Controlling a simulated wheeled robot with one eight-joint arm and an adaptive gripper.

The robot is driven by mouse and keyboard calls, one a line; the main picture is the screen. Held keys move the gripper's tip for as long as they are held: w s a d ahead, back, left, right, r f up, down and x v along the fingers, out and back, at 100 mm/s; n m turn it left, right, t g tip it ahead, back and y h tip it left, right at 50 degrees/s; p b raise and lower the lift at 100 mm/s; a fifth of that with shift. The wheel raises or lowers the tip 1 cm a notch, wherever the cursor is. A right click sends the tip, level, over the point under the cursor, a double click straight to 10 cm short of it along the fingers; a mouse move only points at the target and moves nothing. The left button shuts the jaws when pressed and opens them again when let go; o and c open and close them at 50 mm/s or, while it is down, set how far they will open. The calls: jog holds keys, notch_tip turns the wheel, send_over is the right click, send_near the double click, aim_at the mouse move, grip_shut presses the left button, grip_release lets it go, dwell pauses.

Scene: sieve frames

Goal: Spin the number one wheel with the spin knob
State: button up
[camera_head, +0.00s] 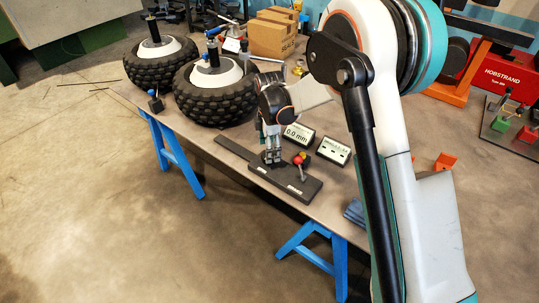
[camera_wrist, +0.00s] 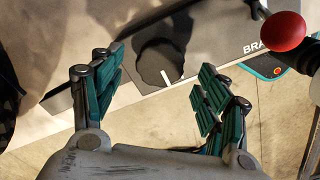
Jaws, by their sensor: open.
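A dark ribbed knob (camera_wrist: 163,62) with a white pointer mark sits on a grey control box in the wrist view. The control box (camera_head: 305,188) lies on the table in the head view, where my gripper hides the knob. My gripper (camera_head: 272,157) points down over the box. In the wrist view my gripper (camera_wrist: 160,88) is open, its green-padded fingers apart on either side of the knob's near side, with nothing held; contact is not clear. Two black-tyred wheels with white hubs, a nearer wheel (camera_head: 217,100) and a farther wheel (camera_head: 160,66), stand at the table's left; I see no numbers.
A cardboard box (camera_head: 270,38) stands behind.

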jog(key=shift+f, duration=1.2)
jog(key=c, duration=1.1)
jog(key=shift+o, duration=0.2)
